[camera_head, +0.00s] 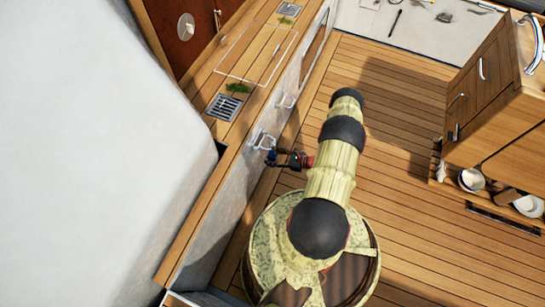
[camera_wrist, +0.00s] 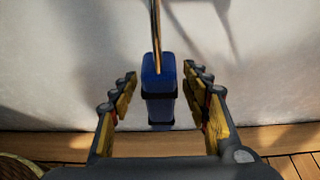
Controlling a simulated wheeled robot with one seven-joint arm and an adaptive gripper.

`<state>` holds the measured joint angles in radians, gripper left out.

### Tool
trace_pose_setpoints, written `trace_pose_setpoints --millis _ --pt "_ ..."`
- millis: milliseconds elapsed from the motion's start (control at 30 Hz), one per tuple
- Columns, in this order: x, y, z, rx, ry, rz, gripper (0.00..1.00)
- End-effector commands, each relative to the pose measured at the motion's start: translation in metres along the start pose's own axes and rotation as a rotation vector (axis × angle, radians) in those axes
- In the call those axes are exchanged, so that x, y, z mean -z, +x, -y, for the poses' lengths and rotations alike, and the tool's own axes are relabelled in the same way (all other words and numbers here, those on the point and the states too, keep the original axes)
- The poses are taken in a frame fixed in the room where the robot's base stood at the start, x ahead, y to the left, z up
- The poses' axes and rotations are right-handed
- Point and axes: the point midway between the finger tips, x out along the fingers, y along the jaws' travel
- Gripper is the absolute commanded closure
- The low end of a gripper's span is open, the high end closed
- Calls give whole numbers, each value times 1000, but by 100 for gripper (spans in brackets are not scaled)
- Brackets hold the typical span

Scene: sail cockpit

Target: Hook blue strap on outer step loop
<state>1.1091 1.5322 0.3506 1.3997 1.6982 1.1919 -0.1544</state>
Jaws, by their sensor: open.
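The blue strap (camera_wrist: 158,72) hangs upright in the wrist view, with its top at the lower end of a thin metal bar (camera_wrist: 156,28). Whether the strap is looped around the bar or only touches it, I cannot tell. My gripper (camera_wrist: 160,82) is open, with one yellow-padded finger on each side of the strap and a gap to both. In the head view my gripper (camera_head: 283,158) is by the pale side wall of the step, just below a metal loop (camera_head: 263,140). A second loop (camera_head: 287,100) is farther up the same wall. The strap is hard to make out there.
The wooden step top (camera_head: 231,107) carries a metal grate and green sprigs. Wooden cabinets (camera_head: 495,95) stand at the right, with bowls (camera_head: 471,180) on a low shelf. The plank floor (camera_head: 400,120) between is clear. A large white surface (camera_head: 90,150) fills the left.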

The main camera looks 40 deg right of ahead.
Motion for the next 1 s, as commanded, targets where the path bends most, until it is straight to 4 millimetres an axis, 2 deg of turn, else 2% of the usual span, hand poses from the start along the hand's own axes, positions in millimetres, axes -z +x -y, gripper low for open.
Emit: trace_pose_setpoints --millis 267,367,467,800,1000 --pt "0 -1 0 0 1 -1 52" --pt "0 -7 1 2 1 -1 52" --pt "0 -21 1 3 2 -1 52" --pt "0 -89 2 4 1 0 52" --pt "0 -113 1 2 0 -1 52"
